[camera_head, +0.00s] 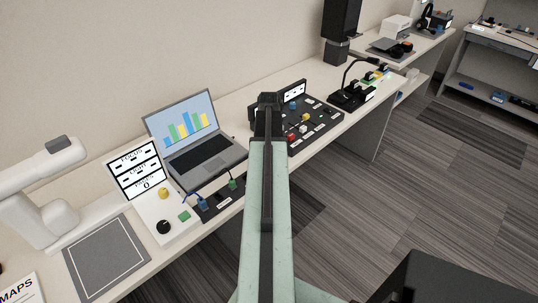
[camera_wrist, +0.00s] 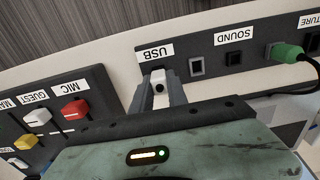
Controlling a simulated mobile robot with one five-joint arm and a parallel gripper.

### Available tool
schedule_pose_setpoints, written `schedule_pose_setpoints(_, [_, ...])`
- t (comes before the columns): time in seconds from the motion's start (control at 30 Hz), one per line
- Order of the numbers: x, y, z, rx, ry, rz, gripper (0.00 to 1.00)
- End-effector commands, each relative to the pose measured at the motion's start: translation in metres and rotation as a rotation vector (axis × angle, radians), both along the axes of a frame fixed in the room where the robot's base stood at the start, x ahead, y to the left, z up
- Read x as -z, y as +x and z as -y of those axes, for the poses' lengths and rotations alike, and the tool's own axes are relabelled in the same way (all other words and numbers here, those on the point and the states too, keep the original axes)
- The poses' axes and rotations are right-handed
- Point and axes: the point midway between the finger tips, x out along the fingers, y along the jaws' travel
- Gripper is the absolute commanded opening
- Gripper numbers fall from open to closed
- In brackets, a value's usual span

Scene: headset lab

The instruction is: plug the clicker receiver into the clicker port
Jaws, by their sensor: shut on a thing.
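In the wrist view, my gripper (camera_wrist: 160,97) is shut on a small pale block with a dark round spot, the clicker receiver (camera_wrist: 158,75). The receiver is at the dark port panel (camera_wrist: 215,68), just below the USB label (camera_wrist: 156,53). The port there is hidden behind the receiver, so I cannot tell whether the receiver is inside it or only in front of it. In the head view, my gripper (camera_head: 268,101) is at the far end of my green arm, and the receiver does not show.
Beside the USB place are two sockets under the SOUND label (camera_wrist: 239,34) and a green plug (camera_wrist: 287,52) with a cable. A slider panel (camera_wrist: 62,115) lies to the left. A laptop (camera_head: 190,135) and a button console (camera_head: 150,196) stand on the desk.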

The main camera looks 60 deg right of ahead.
Motion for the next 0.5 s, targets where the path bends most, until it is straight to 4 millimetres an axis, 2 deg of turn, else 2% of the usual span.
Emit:
schedule_pose_setpoints(0.1, [0.0044,0.0000,0.0000,0.000,0.000,0.000,0.00])
schedule_pose_setpoints(0.13, [0.0041,0.0000,0.0000,0.000,0.000,0.000,0.22])
schedule_pose_setpoints(0.2, [0.0030,0.0000,0.0000,0.000,0.000,0.000,0.41])
schedule_pose_setpoints(0.23, [0.0030,0.0000,0.0000,0.000,0.000,0.000,0.45])
schedule_pose_setpoints(0.5, [0.0028,0.0000,0.0000,0.000,0.000,0.000,0.45])
